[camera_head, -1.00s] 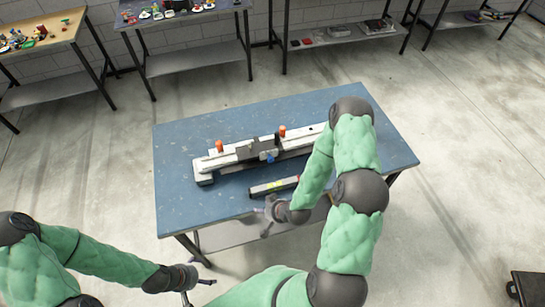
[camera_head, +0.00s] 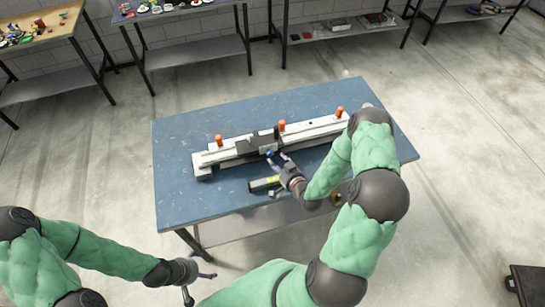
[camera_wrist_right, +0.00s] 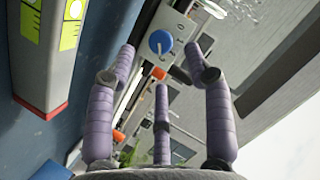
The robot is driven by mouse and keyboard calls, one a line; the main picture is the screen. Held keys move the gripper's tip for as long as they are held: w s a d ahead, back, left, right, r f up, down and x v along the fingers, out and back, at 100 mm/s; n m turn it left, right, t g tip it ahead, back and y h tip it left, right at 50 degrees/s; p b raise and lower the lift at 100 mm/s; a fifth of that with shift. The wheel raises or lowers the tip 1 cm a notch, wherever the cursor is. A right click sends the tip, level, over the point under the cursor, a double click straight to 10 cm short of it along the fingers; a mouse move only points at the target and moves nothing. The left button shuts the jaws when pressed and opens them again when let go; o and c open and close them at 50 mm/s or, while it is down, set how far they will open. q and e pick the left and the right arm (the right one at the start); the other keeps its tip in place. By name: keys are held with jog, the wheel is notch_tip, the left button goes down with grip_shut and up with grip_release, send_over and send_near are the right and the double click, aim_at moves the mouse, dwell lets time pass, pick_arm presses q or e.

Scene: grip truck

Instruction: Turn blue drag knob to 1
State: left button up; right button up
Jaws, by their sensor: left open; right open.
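The blue drag knob (camera_head: 269,152) is on the front of the carriage of a long white-and-grey rail device lying on the blue table. In the right wrist view the round blue knob (camera_wrist_right: 160,41) has a pale bar mark and sits on a light panel. My right gripper (camera_head: 279,163) is open, its fingers close in front of the knob. In the right wrist view its purple fingers (camera_wrist_right: 161,62) are spread, with the knob ahead between the upper two. No contact is visible. The scale numbers are unreadable. My left gripper (camera_head: 202,284) is open and empty, off the table's front.
A grey box with a yellow-green label (camera_head: 264,184) lies on the table in front of the device; it also shows in the right wrist view (camera_wrist_right: 46,50). Orange knobs (camera_head: 219,140) stand along the rail. The left part of the blue table (camera_head: 175,170) is clear.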

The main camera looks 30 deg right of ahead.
aim_at(271, 155)
jog(key=shift+x, duration=2.65)
grip_shut()
